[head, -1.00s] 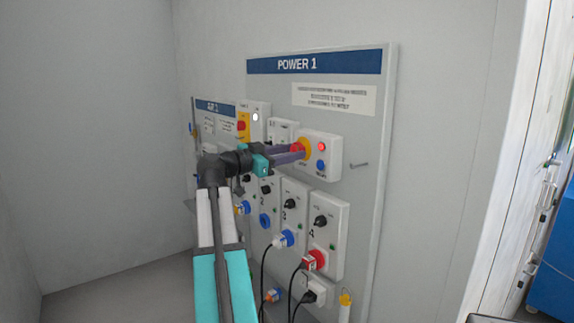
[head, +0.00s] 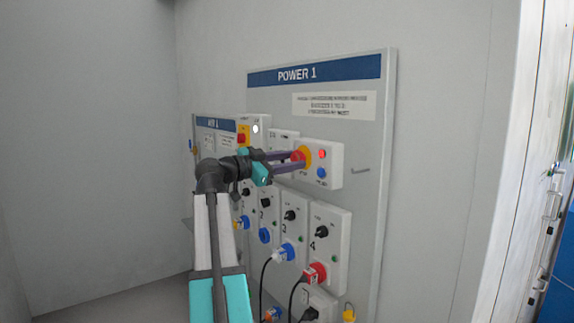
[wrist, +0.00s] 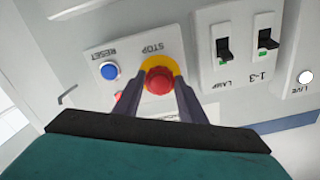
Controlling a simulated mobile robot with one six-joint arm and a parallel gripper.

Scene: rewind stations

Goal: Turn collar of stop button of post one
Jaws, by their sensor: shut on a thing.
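The stop button is a red mushroom head (wrist: 158,81) with a yellow collar (wrist: 150,63) behind it, on a white box (head: 335,157) on the POWER 1 board. It reads STOP in the wrist view. My gripper (wrist: 159,88) is shut on the red button, with one dark finger on each side of it. In the head view my gripper (head: 297,160) reaches the button from the left, and its fingers hide part of it.
A blue RESET button (wrist: 109,71) and a red lamp (head: 322,154) sit close beside the stop button. Switches labelled LAMP (wrist: 223,47) and 1-3 stand nearby. Below are several sockets with plugs and cables (head: 316,272). A hook (head: 360,171) sticks out at the right.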

